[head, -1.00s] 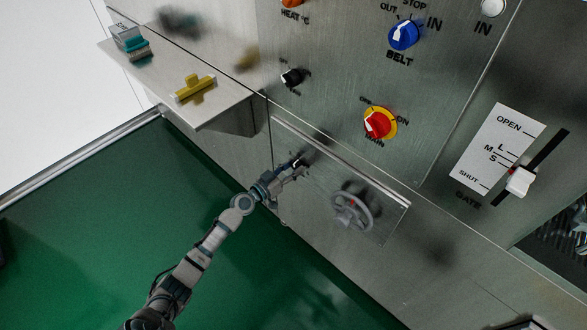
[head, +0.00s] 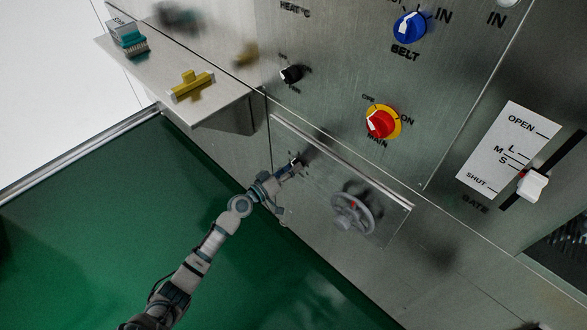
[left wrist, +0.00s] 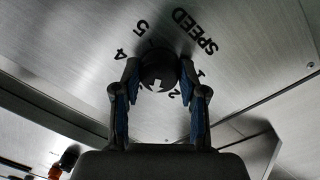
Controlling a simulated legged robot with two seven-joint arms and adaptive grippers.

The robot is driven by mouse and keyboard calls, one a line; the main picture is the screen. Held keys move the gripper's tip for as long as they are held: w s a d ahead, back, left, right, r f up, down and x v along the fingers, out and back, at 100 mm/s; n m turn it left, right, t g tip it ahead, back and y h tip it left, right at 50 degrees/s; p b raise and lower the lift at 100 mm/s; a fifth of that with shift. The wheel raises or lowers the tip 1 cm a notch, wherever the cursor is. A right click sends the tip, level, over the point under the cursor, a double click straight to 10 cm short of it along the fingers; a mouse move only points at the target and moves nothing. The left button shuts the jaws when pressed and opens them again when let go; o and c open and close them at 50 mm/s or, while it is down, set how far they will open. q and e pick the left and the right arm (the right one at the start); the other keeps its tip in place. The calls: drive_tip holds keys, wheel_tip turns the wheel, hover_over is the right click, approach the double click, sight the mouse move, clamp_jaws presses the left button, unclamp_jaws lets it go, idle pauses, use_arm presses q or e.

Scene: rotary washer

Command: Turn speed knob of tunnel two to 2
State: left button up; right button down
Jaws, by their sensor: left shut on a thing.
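A dark round speed knob (left wrist: 158,68) sits on the metal panel in the left wrist view. The SPEED label (left wrist: 194,30) and several numbers are printed around it. A white mark on the knob points down in that view, close to the 2 (left wrist: 174,93); the 3 is mostly hidden by a finger. My left gripper (left wrist: 159,88) is shut on the knob, one finger on each side. In the head view my left gripper (head: 292,166) is at the lower panel, and its fingers hide the knob there. My right gripper is not in view.
A grey handwheel (head: 352,213) stands out from the panel right of my left gripper. A shelf (head: 215,105) with a yellow object (head: 192,87) juts out at upper left. The red main switch (head: 381,123), blue belt knob (head: 408,26) and gate lever (head: 532,186) are above and right.

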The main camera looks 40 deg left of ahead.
use_arm(q)
drive_tip(key=n, duration=0.6)
drive_tip(key=shift+a+r+y, duration=0.15)
drive_tip(key=shift+a+y, duration=0.05)
drive_tip(key=shift+y, duration=0.2)
drive_tip(key=shift+n, duration=0.5)
drive_tip(key=o, duration=1.1)
drive_tip(key=shift+o, duration=0.2)
drive_tip(key=shift+f, duration=0.25)
